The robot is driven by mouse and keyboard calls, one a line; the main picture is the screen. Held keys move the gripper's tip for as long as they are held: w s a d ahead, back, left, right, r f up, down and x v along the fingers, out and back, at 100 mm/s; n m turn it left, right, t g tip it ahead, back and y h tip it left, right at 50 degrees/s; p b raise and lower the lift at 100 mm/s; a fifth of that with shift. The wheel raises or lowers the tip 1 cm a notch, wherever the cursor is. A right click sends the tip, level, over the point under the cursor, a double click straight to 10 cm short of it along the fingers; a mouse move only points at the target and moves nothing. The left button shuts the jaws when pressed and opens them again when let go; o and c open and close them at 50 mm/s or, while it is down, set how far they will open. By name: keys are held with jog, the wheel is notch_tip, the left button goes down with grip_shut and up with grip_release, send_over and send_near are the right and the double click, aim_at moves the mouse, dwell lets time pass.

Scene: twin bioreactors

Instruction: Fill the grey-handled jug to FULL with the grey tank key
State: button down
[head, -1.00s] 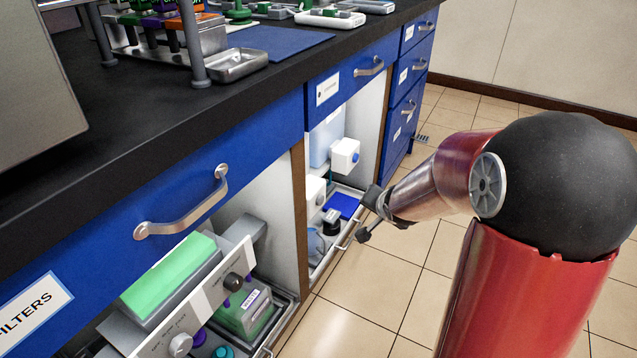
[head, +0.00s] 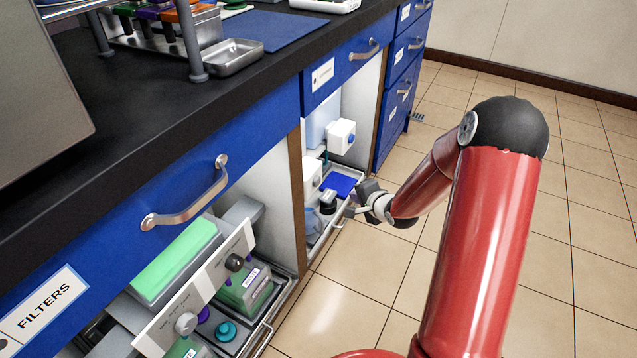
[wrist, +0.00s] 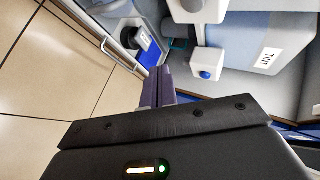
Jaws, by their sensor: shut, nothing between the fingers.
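My gripper (head: 353,210) is shut and empty, low beside the open right-hand cabinet bay; its closed dark fingers (wrist: 165,86) point into the bay in the wrist view. A clear vessel with a dark part (head: 328,200) stands in the pull-out tray, just left of my gripper; it also shows in the wrist view (wrist: 146,40). I cannot tell whether it is the grey-handled jug. A white tap block with a blue knob (head: 341,137) is above the tray, also in the wrist view (wrist: 207,64). A second white block (head: 312,176) is nearer; its knob is hidden, and no grey key is clear.
The tray's front rail (head: 322,240) and a blue pad (head: 339,185) are close to my gripper. The left bay holds a panel with knobs (head: 200,290) and green-filled containers. The black counter (head: 150,130) overhangs both bays. The tiled floor (head: 370,290) is clear.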

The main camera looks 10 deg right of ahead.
aim_at(317, 182)
jog(key=w+a+b, duration=0.3)
jog(key=w+a, duration=0.2)
jog(key=a, duration=0.1)
jog(key=shift+a, duration=0.4)
dwell(1.8)
jog(key=shift+w+a, duration=0.2)
jog(key=shift+a, duration=0.1)
jog(key=shift+w+a, duration=0.3)
jog(key=shift+a, duration=0.15)
dwell(4.5)
